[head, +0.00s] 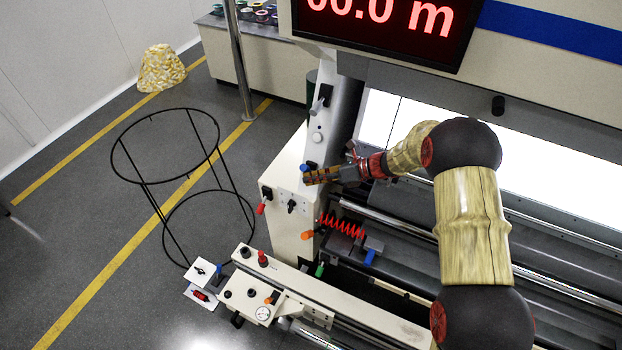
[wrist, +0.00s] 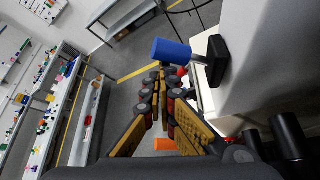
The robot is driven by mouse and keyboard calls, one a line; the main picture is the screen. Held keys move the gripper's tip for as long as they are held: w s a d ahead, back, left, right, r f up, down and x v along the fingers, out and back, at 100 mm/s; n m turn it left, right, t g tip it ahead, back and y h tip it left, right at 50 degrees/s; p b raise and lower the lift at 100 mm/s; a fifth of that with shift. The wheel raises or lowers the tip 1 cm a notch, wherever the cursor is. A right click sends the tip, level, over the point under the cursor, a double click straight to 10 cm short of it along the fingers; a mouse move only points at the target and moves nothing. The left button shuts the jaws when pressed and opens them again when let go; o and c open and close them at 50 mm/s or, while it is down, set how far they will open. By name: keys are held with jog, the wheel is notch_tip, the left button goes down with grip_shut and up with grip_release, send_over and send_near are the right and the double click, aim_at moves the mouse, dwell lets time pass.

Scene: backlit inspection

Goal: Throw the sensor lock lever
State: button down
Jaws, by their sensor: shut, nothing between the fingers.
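A lever with a blue cylindrical handle (wrist: 171,51) sticks out sideways from a black base (wrist: 216,60) on the pale machine panel. It is the likely sensor lock lever, though no label can be read. In the head view the blue handle (head: 304,168) shows right at my fingertips. My gripper (head: 308,178) reaches left across the machine to the panel, its fingers together and empty. In the wrist view the fingertips (wrist: 162,72) meet just below the blue handle. I cannot tell whether they touch it.
Other controls sit close by: a grey lever (head: 320,98) higher on the panel, a red-handled lever (head: 262,204) and an orange knob (head: 307,234) below. A red coiled cable (head: 342,226) lies right of the panel. A black wire frame (head: 165,145) stands on the floor at left.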

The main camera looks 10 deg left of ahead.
jog(key=shift+r, duration=0.15)
jog(key=p+v, duration=0.1)
jog(key=v, duration=1.1)
jog(key=shift+s+r, duration=0.2)
jog(key=shift+r, duration=0.05)
jog(key=s+d+r+n+h+b, duration=0.2)
jog(key=s+d+n+h+b, duration=0.1)
jog(key=s+n+b, duration=0.5)
jog(key=s+d+r+n+h+b, duration=0.1)
jog(key=s+d+n+h+b, duration=0.25)
jog(key=s, duration=0.55)
jog(key=s+d+f+n+t+h+b, duration=0.2)
jog(key=s+d+f+n+h+b, duration=0.1)
jog(key=s+d+n+b, duration=0.2)
jog(key=s+d+f+n+t+h+b, duration=0.3)
jog(key=s+d+n+b, duration=0.2)
jog(key=s, duration=0.7)
jog(key=n+b, duration=0.2)
jog(key=n, duration=0.2)
jog(key=shift+s+b, duration=0.25)
jog(key=shift+b, duration=0.15)
